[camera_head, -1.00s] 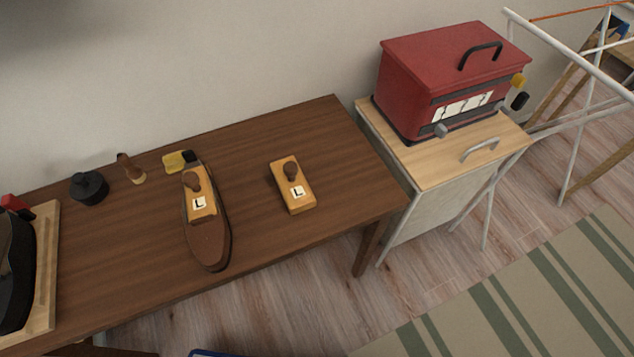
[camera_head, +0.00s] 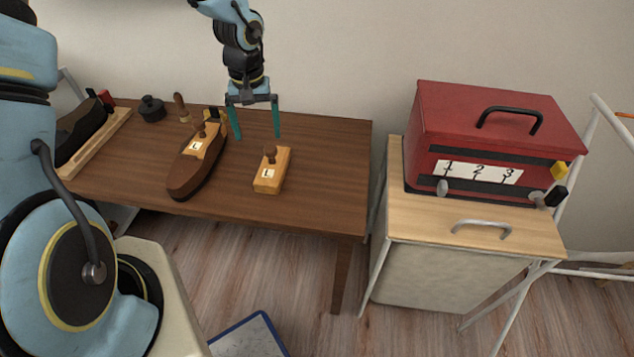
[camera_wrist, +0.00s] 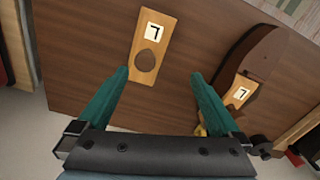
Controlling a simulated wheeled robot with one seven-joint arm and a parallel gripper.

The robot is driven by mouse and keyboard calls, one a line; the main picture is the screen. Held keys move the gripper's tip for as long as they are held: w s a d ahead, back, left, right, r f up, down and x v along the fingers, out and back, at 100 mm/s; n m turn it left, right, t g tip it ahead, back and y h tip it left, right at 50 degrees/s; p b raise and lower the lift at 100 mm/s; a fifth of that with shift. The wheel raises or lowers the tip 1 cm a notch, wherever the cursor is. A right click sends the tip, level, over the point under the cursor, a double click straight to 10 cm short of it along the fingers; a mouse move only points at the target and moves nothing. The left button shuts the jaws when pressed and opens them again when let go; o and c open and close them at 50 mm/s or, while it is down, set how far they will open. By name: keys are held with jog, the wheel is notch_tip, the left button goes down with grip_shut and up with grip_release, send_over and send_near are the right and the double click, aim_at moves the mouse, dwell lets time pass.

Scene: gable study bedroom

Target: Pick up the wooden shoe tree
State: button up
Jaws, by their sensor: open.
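A loose wooden shoe tree (camera_head: 277,183), a pale block with a brown knob and an "L" label, lies on the brown table (camera_head: 325,180). It also shows in the wrist view (camera_wrist: 140,64), just beyond my fingertips. A second, similar wooden piece (camera_head: 208,143) with an "L" label sits in a brown shoe (camera_head: 180,185) to its left; the shoe is at the right of the wrist view (camera_wrist: 258,55). My gripper (camera_head: 257,137) is open and empty, teal fingers pointing down, above and behind the loose shoe tree. It shows open in the wrist view (camera_wrist: 160,73).
A black round pot (camera_head: 152,110), a wooden-handled brush (camera_head: 181,107) and a wooden tray with a dark shoe (camera_head: 78,135) are at the table's left. A red box (camera_head: 480,135) stands on a cabinet (camera_head: 420,225) at right. The table's right end is clear.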

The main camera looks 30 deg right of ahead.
aim_at(272, 163)
jog(key=shift+s+d+f, duration=0.7)
jog(key=shift+s+d, duration=0.05)
jog(key=shift+d, duration=0.15)
notch_tip(272, 163, down, 4)
jog(key=shift+r+p, duration=0.15)
jog(key=shift+p, duration=0.3)
jog(key=shift+w+f+p, duration=0.15)
jog(key=shift+f+p, duration=0.9)
jog(key=shift+f, duration=2.05)
jog(key=shift+d, duration=0.1)
jog(key=c, duration=0.9)
jog(key=shift+r, duration=0.1)
